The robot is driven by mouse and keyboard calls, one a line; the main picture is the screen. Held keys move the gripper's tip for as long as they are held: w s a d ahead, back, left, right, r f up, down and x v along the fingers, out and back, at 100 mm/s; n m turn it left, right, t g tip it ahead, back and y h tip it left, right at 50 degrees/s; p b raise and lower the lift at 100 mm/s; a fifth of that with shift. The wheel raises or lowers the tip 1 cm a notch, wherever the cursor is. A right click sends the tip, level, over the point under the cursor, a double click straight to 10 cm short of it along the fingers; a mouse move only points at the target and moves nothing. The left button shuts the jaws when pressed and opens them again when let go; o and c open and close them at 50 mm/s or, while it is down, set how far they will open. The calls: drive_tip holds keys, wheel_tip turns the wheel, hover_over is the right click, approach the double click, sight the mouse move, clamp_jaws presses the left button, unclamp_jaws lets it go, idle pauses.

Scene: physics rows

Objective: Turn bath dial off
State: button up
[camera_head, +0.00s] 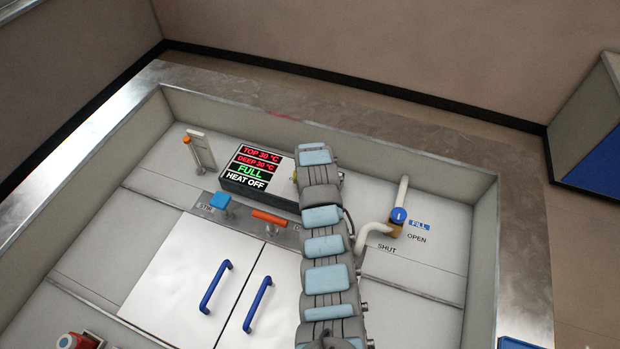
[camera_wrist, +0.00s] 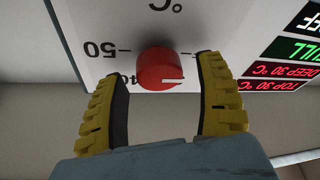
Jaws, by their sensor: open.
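The red round dial (camera_wrist: 156,66) sits on a white scale plate (camera_wrist: 95,25) in the wrist view. A white mark on the dial points right in that view. The plate's "50", "40" and "°C" appear upside down. My gripper (camera_wrist: 163,78) is open, with one yellow finger on each side of the dial; I cannot tell whether either touches it. The right finger is closer. Part of the "40" is hidden by the dial and left finger. In the head view the arm hides the dial and the fingers.
A display box (camera_head: 247,168) reads "FULL" and "HEAT OFF" beside the dial plate. A blue-knobbed pipe valve (camera_head: 398,216) stands right of the arm. A blue stir knob (camera_head: 220,201), an orange handle (camera_head: 268,217) and blue door handles (camera_head: 215,286) lie to the left.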

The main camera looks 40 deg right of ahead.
drive_tip(key=v, duration=1.1)
drive_tip(key=shift+s+r, duration=0.1)
idle(0.4)
drive_tip(key=shift+a, duration=0.1)
